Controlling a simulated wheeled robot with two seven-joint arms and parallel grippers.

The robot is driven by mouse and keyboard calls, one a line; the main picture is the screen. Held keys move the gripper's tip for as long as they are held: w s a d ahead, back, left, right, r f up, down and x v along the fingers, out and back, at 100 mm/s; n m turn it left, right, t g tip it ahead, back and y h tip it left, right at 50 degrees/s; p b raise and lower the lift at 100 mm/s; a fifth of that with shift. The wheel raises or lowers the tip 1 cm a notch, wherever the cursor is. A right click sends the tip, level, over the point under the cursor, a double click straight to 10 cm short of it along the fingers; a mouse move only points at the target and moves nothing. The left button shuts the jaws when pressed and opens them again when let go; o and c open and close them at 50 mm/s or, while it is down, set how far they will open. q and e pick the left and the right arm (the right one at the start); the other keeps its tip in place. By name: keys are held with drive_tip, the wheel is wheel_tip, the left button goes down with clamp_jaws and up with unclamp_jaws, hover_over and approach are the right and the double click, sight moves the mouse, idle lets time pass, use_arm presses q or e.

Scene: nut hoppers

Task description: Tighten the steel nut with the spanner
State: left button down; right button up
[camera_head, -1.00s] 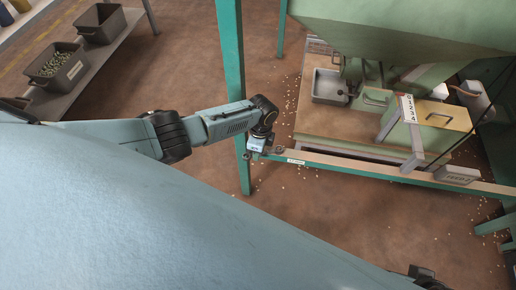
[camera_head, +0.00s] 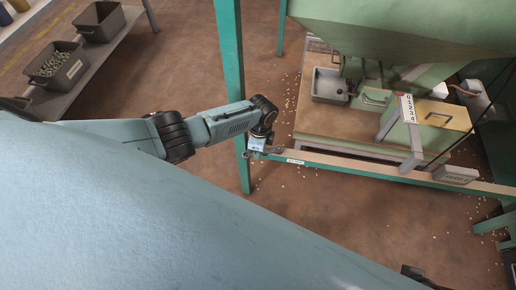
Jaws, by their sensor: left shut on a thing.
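My left arm comes in from the left, and its gripper (camera_head: 258,146) is at the left end of the green rail, close to the green upright post. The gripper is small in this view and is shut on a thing. A small dark grey piece, which looks like the spanner (camera_head: 273,150), sticks out to its right along the top of the rail. The steel nut cannot be made out; the gripper and the spanner may hide it. My right gripper is not in view.
The green post (camera_head: 231,80) stands right beside my left gripper. Dark bins (camera_head: 56,64) stand upper left.

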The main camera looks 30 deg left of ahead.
use_arm(q)
drive_tip(key=shift+w, duration=0.1)
idle(0.3)
drive_tip(key=shift+r+p, duration=0.3)
drive_tip(key=shift+r, duration=0.05)
idle(0.3)
drive_tip(key=shift+r+p, duration=0.35)
drive_tip(key=shift+r, duration=0.05)
idle(0.3)
